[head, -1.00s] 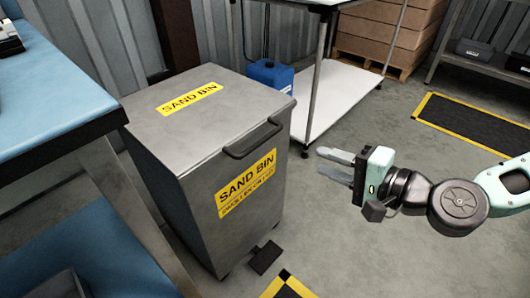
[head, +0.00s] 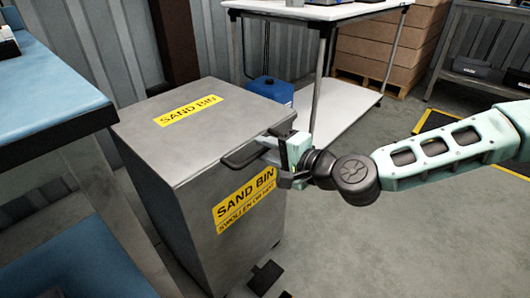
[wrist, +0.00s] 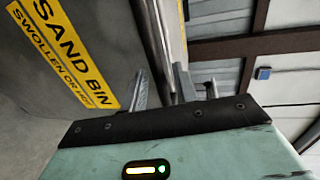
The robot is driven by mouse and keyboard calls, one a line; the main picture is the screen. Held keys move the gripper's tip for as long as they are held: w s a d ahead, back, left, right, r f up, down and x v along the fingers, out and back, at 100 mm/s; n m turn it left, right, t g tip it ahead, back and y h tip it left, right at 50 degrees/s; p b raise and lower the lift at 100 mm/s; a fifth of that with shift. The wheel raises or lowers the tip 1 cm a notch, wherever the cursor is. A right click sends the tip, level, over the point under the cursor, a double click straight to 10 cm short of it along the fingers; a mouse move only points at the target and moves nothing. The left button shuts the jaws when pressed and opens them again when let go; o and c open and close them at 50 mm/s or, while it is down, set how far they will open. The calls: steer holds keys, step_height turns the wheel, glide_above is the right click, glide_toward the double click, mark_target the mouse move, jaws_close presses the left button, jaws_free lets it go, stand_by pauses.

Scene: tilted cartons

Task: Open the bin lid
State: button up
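The grey sand bin (head: 160,190) stands left of centre in the head view. Its lid (head: 200,125) lies shut on top. A dark bar handle (head: 236,160) sticks out from the lid's front edge. My gripper (head: 266,148) is at the right end of this handle, its fingers apart and reaching over it. In the wrist view the fingers (wrist: 162,92) appear close to the lid's front edge, beside the bin front (wrist: 105,30). Whether they touch the handle is not clear.
A blue-topped workbench (head: 45,95) stands close on the left. A table with a white lower shelf (head: 345,105) and a blue container (head: 268,90) are behind the bin. A dark pedal (head: 265,277) lies at the bin's foot. Floor at right is free.

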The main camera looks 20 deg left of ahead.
steer(key=shift+w+a+f, duration=0.1)
steer(key=shift+w+a, duration=0.05)
steer(key=shift+a, duration=0.25)
steer(key=shift+c, duration=0.3)
jaws_close()
